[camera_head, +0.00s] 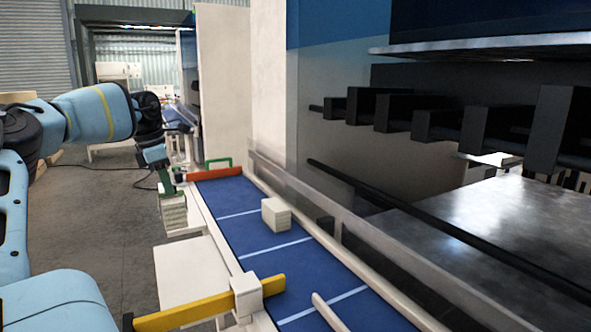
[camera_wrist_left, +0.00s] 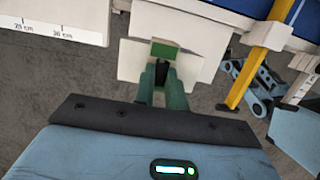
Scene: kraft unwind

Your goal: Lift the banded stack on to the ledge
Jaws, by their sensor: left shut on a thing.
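My left gripper (camera_head: 170,190) has dark green fingers pointing down and is shut on a pale stack (camera_head: 174,215) of thin layers. The stack hangs upright beside the left side of the blue conveyor. A pale flat ledge (camera_head: 190,275) juts out low at the conveyor's left side, close below the stack. I cannot tell whether they touch. My right gripper is not in view.
A dark machine stands at right.

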